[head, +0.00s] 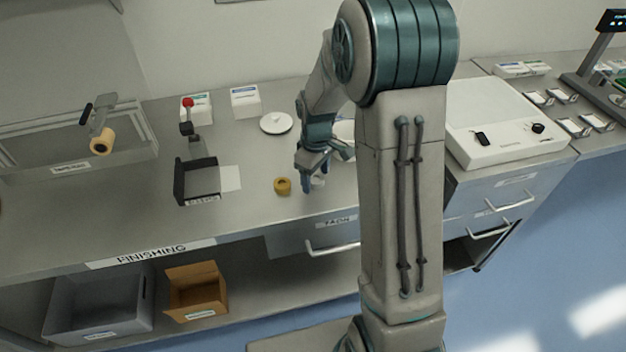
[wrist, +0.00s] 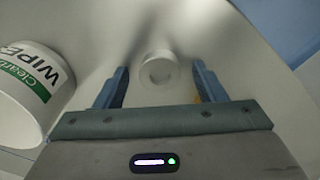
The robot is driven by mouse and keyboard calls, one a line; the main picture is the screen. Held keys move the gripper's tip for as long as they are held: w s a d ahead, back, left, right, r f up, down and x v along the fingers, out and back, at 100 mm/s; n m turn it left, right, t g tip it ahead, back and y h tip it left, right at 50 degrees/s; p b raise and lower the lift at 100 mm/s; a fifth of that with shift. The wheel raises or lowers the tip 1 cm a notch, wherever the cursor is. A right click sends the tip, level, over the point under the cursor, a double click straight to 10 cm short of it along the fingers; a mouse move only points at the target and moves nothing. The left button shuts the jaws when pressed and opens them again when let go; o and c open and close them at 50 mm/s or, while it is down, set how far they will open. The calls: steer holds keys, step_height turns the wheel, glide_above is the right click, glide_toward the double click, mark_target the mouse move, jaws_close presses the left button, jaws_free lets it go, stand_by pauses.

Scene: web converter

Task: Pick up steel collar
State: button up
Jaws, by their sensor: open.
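The steel collar (wrist: 158,71) is a short pale-grey ring with a round opening. It stands on the bench between the two blue fingers of my gripper (wrist: 160,78) in the wrist view, with a gap on each side. My gripper is open and not touching the collar there. In the head view, my gripper (head: 317,178) is low over the bench near its front edge. The collar (head: 318,183) shows there as a small pale shape beside the near finger, partly hidden by my gripper.
A yellow roll (head: 282,186) stands just left of my gripper. A white wipes tub (wrist: 32,95) is close by on the left in the wrist view. A black open holder (head: 197,181) and a white round dish (head: 276,123) stand farther left and back.

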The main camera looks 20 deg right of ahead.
steer(key=c, duration=1.2)
steer(key=shift+r, duration=0.1)
